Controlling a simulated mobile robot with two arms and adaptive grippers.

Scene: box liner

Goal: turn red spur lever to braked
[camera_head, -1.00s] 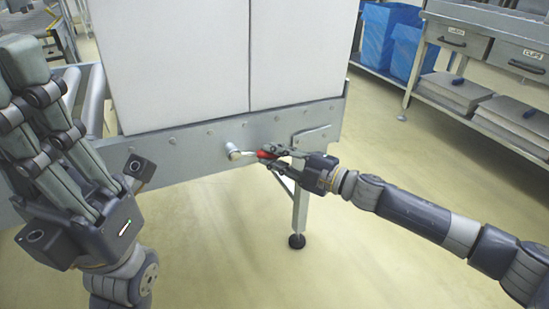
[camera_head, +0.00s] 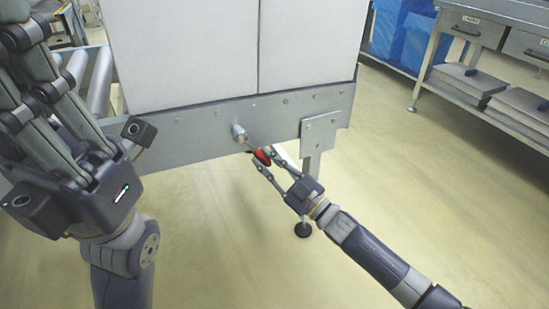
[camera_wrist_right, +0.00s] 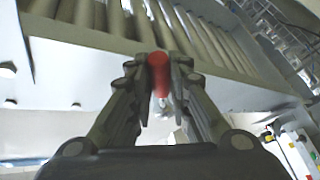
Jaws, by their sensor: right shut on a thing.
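The red spur lever has a metal pivot (camera_head: 239,132) on the conveyor's side rail. Its thin rod slants down and to the right to a red handle (camera_head: 262,156). My right gripper (camera_head: 265,160) is shut on the red handle, coming from the lower right. In the right wrist view the red handle (camera_wrist_right: 158,74) sits between the two fingers of the right gripper (camera_wrist_right: 162,75). My left gripper (camera_head: 45,85) is raised at the left, close to the head camera and away from the lever. Its fingertips are cut off or unclear.
A large white box (camera_head: 185,50) stands on the conveyor, above the grey side rail (camera_head: 200,130). A conveyor leg (camera_head: 303,228) stands behind my right gripper. A workbench with drawers (camera_head: 470,28) and blue bins (camera_head: 400,40) are at the upper right. The floor is clear at the right.

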